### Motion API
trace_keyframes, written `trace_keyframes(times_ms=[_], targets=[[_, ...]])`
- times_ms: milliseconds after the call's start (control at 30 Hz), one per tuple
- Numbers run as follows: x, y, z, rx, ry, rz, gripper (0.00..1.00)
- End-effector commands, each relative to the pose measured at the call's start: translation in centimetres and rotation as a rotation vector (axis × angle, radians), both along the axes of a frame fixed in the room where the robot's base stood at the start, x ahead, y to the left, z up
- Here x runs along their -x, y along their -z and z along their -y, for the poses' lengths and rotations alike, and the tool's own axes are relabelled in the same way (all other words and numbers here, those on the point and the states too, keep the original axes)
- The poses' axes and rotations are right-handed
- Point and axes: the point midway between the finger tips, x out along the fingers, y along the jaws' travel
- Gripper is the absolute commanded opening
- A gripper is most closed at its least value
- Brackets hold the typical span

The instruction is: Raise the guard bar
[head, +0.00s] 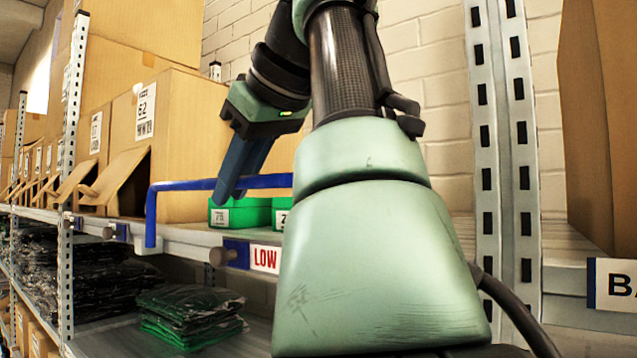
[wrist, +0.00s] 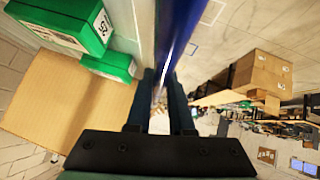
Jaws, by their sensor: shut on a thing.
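The guard bar (head: 182,185) is a blue bar along the front of the shelf in the head view. Its left end bends down to the shelf edge, and its right part passes behind my arm. My gripper (head: 226,195) reaches down to the bar's horizontal run, with its fingers shut on it. In the wrist view the bar (wrist: 172,35) runs up from between the fingertips of my gripper (wrist: 162,85). The bar stands above the shelf edge, in front of green boxes (head: 238,213).
Cardboard boxes (head: 185,120) stand behind and left of the bar. A steel upright (head: 505,150) stands at right. Dark bagged garments (head: 190,315) lie on the lower shelf.

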Motion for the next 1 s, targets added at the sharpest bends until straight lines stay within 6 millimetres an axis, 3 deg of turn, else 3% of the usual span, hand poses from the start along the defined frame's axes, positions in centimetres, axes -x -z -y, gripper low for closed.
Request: trace_keyframes(times_ms=[533,567,700,1000], targets=[[0.15,0.58,-0.01,-0.009,0.002,-0.035,0.0],[0.15,0.59,-0.01,-0.009,0.002,-0.035,0.23],[0.16,0.48,-0.02,-0.01,0.002,-0.031,0.48],[0.22,0.23,-0.09,-0.012,0.0,-0.025,0.49]])
